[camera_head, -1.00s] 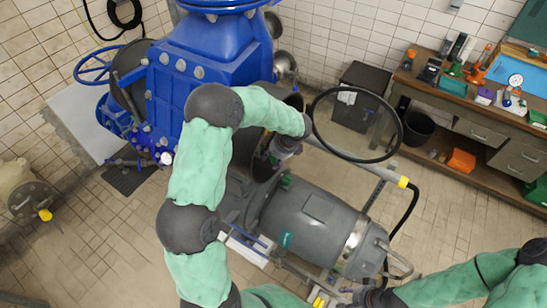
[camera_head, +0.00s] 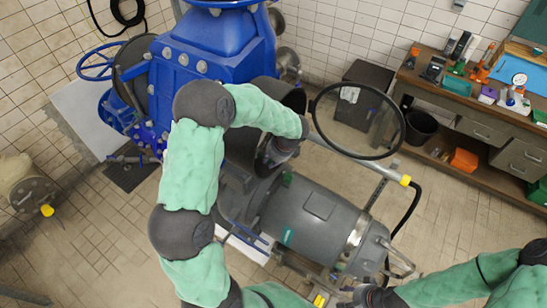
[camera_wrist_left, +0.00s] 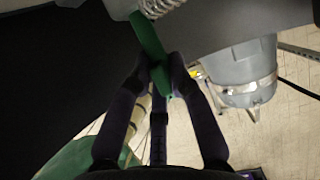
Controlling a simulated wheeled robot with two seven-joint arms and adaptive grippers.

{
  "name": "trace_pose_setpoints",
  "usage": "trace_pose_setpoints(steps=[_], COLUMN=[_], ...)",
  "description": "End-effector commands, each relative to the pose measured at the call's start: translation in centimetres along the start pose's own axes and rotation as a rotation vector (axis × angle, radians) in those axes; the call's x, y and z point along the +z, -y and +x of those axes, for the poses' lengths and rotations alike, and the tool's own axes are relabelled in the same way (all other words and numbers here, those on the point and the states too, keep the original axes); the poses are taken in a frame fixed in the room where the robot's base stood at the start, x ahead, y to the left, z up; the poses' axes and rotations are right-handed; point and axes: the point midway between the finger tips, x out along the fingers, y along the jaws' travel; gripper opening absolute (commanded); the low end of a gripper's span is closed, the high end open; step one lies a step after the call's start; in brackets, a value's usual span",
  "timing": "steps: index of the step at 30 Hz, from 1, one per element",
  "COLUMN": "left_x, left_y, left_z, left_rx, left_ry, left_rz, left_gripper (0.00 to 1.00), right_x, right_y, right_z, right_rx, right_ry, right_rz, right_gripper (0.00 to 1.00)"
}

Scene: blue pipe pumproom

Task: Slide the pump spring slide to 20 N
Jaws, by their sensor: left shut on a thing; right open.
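In the left wrist view a green slide piece (camera_wrist_left: 148,38) stands between the fingers of my left gripper (camera_wrist_left: 160,80), which is shut on it. A pale coil spring (camera_wrist_left: 158,7) shows at the top edge, close to the green piece's upper end. No scale or force marking is readable. In the head view my left gripper (camera_head: 272,160) reaches down beside the dark pump housing, its fingertips mostly hidden. The grey motor (camera_head: 308,215) lies to its lower right. My right gripper (camera_head: 345,298) is open and empty at the bottom edge, below the motor.
A large blue valve body (camera_head: 210,60) stands behind my left arm. A big black hoop (camera_head: 402,130) and a grey rail with a yellow end (camera_head: 405,181) lie to the right. A workbench (camera_head: 470,122) with tools stands at the far right.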

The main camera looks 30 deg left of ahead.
Motion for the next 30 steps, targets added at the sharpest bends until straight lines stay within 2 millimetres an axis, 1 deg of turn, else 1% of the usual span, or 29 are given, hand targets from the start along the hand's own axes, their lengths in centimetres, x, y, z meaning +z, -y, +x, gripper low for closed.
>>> trace_pose_setpoints(steps=[4,5,6,7,8,17,20,23,26,30], left_x=[0.0,0.0,0.0,0.0,0.0,0.1,0.1,0.1,0.1,0.1], left_y=[0.0,0.0,0.0,0.0,0.0,0.1,0.2,0.2,0.2,0.2], left_z=[0.1,0.0,0.0,0.0,0.0,-0.1,-0.6,-1.8,-3.5,-6.4], left_rx=[0.002,0.001,0.001,0.001,0.001,-0.002,-0.004,-0.006,-0.006,-0.007], left_ry=[0.001,0.001,0.001,0.001,0.001,0.001,0.001,0.002,0.001,0.0], left_rz=[-0.001,-0.001,-0.001,0.0,0.0,0.0,-0.001,0.0,-0.001,0.0], left_gripper=[0.0,0.22,0.33,0.42,0.44,0.44,0.44,0.44,0.44,0.44], right_x=[0.0,0.0,0.0,0.0,0.0,0.0,0.0,0.0,0.0,0.0], right_y=[0.0,0.0,0.0,0.0,0.0,0.0,0.0,0.0,0.0,0.0], right_z=[0.0,0.0,0.0,0.0,0.0,0.0,0.0,0.0,0.0,0.0], right_rx=[0.0,0.0,0.0,0.0,0.0,0.0,0.0,0.0,0.0,0.0], right_ry=[0.0,0.0,0.0,0.0,0.0,-0.001,-0.001,-0.001,0.0,0.0], right_rz=[0.0,0.0,0.0,0.0,0.0,0.0,0.0,0.0,0.0,0.0], right_gripper=[0.49,0.49,0.49,0.49,0.49,0.49,0.49,0.49,0.49,0.49])
